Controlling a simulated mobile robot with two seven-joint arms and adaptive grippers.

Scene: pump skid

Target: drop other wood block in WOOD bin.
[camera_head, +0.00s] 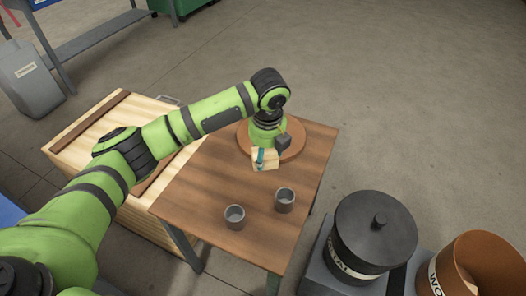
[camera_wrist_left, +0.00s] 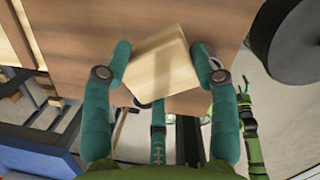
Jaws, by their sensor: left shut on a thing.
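A pale wood block (camera_head: 265,161) is in my left gripper (camera_head: 264,157), over the wooden table near its far right part. In the left wrist view the block (camera_wrist_left: 160,65) sits between the two teal fingers of my left gripper (camera_wrist_left: 165,72), which is shut on it. The brown WOOD bin (camera_head: 490,265) stands at the lower right, partly cut off by the picture edge, well apart from the block. At the right of the left wrist view, a small teal and green part appears to be my right gripper (camera_wrist_left: 245,112); its jaws are unclear.
Two grey cups (camera_head: 235,217) (camera_head: 285,200) stand on the table (camera_head: 205,185). A round brown disc (camera_head: 292,142) lies under my left wrist. A dark lidded METAL bin (camera_head: 375,235) stands between the table and the WOOD bin. Floor beyond the table is clear.

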